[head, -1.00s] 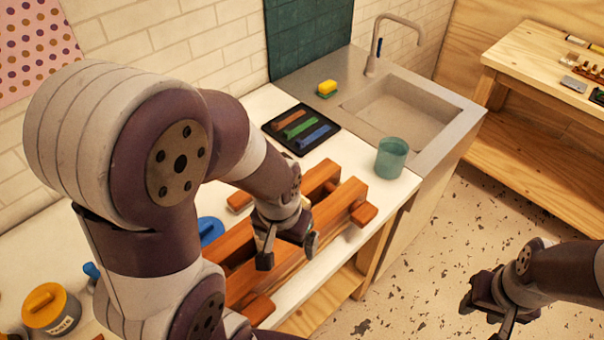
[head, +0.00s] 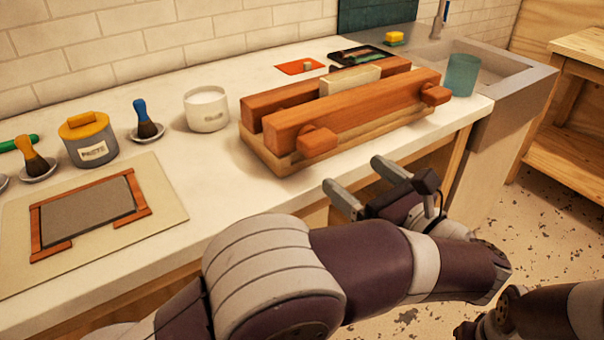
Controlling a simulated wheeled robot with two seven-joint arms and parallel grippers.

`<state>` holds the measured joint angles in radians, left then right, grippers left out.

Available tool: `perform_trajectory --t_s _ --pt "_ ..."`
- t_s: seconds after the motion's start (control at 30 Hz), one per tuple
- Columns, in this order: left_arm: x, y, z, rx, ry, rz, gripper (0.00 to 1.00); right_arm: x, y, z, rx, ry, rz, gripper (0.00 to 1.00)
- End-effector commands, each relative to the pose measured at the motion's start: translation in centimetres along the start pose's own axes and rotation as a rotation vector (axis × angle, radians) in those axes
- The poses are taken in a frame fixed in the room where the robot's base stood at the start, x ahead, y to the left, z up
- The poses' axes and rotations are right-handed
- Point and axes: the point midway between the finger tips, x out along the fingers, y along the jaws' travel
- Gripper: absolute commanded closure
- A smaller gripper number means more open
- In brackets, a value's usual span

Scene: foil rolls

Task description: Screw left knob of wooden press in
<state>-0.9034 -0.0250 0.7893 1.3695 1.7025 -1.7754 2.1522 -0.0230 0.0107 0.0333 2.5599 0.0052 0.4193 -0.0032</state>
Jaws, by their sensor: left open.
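The wooden press (head: 350,113) lies on the white counter, with two reddish-brown beams on a paler base. A pale block (head: 349,80) shows between the beams. Its left knob (head: 318,140) sticks out from the front beam. The right knob (head: 435,95) sticks out at the other end. My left gripper (head: 354,171) is open and empty, in front of the press, below and to the right of the left knob, apart from it. Its two grey fingers point toward the press. My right gripper (head: 468,330) is at the bottom edge, mostly cut off, its jaws not clear.
A white cup (head: 206,109) stands left of the press, and a teal cup (head: 461,75) stands right of it. A paste jar (head: 89,139), brushes in dishes and a framed grey sheet (head: 87,211) lie at left. The counter's front edge is close to my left gripper.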

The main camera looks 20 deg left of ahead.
Motion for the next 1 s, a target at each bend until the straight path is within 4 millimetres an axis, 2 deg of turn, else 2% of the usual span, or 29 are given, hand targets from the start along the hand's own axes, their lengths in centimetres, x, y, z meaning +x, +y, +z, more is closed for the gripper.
perform_trajectory --t_s 0.03,0.1,0.3,0.4,0.53,0.8,0.83,0.97,1.0 --pt "1.2 0.1 1.1 0.005 0.0 0.005 0.04 -1.8 0.0 -0.2 0.0 0.001 0.0 0.57" --pt "3.1 0.1 1.3 0.007 -0.001 0.006 0.04 -3.1 0.0 -0.4 0.0 0.001 0.0 0.57" --pt "8.1 0.1 1.1 0.007 -0.001 0.004 0.04 -6.0 0.0 -0.7 0.0 0.001 0.0 0.57" --pt "9.8 0.1 0.8 0.007 0.0 0.003 0.04 -6.7 0.0 -0.8 0.0 0.0 0.0 0.57" --pt "11.0 0.0 0.5 0.005 -0.001 0.0 0.04 -7.1 0.0 -0.8 0.0 0.0 0.0 0.57" --pt "11.2 0.0 0.3 0.004 0.0 -0.002 0.04 -7.0 0.0 -0.8 0.0 0.0 0.0 0.57" --pt "11.2 0.0 0.3 0.004 0.0 -0.002 0.11 -7.0 0.0 -0.8 0.0 0.0 0.0 0.57" --pt "11.2 0.0 0.3 0.005 0.0 -0.002 0.53 -7.0 0.0 -0.8 0.0 0.0 0.0 0.57" --pt "11.2 0.0 0.3 0.005 0.0 -0.002 0.56 -7.0 0.0 -0.8 0.0 0.0 0.0 0.57"
